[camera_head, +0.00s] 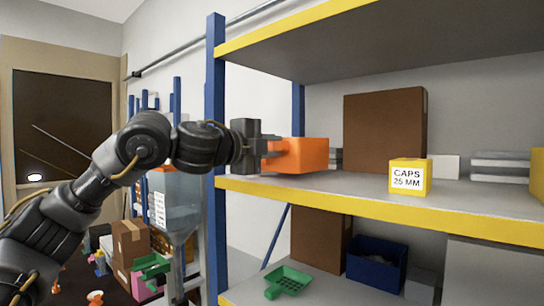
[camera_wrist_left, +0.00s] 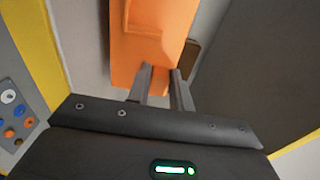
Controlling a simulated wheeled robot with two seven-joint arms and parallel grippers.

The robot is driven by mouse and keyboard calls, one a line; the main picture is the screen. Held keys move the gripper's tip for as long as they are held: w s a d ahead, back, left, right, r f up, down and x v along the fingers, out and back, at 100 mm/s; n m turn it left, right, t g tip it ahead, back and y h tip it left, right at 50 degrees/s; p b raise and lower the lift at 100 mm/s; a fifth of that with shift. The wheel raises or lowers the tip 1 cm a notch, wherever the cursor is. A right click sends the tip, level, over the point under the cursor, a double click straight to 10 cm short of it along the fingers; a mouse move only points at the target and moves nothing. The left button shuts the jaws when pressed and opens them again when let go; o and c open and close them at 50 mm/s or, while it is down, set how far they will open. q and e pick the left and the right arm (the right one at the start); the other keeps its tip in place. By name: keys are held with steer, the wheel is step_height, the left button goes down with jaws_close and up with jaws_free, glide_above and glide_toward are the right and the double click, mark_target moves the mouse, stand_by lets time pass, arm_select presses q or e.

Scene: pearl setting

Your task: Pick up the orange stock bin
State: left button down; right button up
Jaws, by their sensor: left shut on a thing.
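The orange stock bin (camera_head: 312,154) is at the left end of the middle shelf, close to the blue upright. Its orange wall (camera_wrist_left: 150,45) fills the upper middle of the left wrist view. My left gripper (camera_head: 275,151) reaches in from the left past the upright and is shut on the bin's near-left side. In the left wrist view the two fingers (camera_wrist_left: 160,82) close on the bin's edge. Whether the bin's underside touches the shelf cannot be told. My right gripper does not show.
The yellow-edged middle shelf (camera_head: 470,222) also holds a yellow CAPS box (camera_head: 410,176), a brown carton (camera_head: 386,125) and grey stacked items (camera_head: 500,166). The blue upright (camera_head: 215,100) stands beside my forearm. The shelf above limits height. Below are a green tray (camera_head: 288,281) and a blue bin (camera_head: 377,262).

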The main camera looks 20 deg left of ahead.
arm_select(q)
step_height(320, 180, up, 8)
steer(key=b, duration=0.1)
steer(key=shift+b, duration=0.4)
steer(key=shift+s+r, duration=0.1)
steer(key=shift+r, duration=0.05)
stand_by(0.4)
